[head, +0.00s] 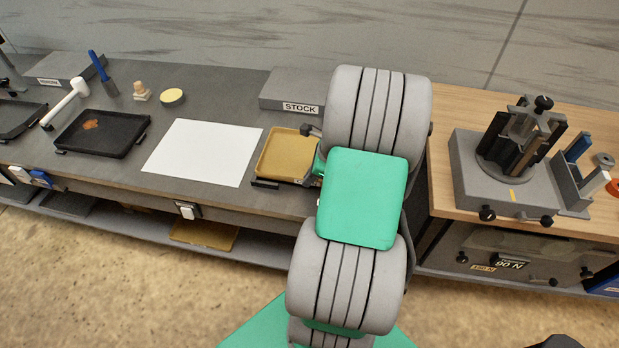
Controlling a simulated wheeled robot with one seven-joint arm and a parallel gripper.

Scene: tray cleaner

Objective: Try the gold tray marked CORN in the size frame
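A gold tray (284,152) lies on the grey bench in front of the STOCK block, just left of my arm. Its right side is hidden by my arm, and no CORN marking is readable on it. A second gold tray (203,234) lies on the low shelf under the bench, also with no readable marking. My gripper is mostly hidden behind my arm links; small dark and green parts (313,150) show at the gold tray's right edge. I cannot tell whether the fingers touch the tray. I cannot identify the size frame for certain.
A white sheet (203,151) lies left of the gold tray. A black tray (101,134) with an orange-brown stain, a white mallet (66,101) and a blue-handled tool (101,70) are farther left. The STOCK block (291,91) stands behind. A wooden table (442,165) at right holds a grey clamp fixture (515,150).

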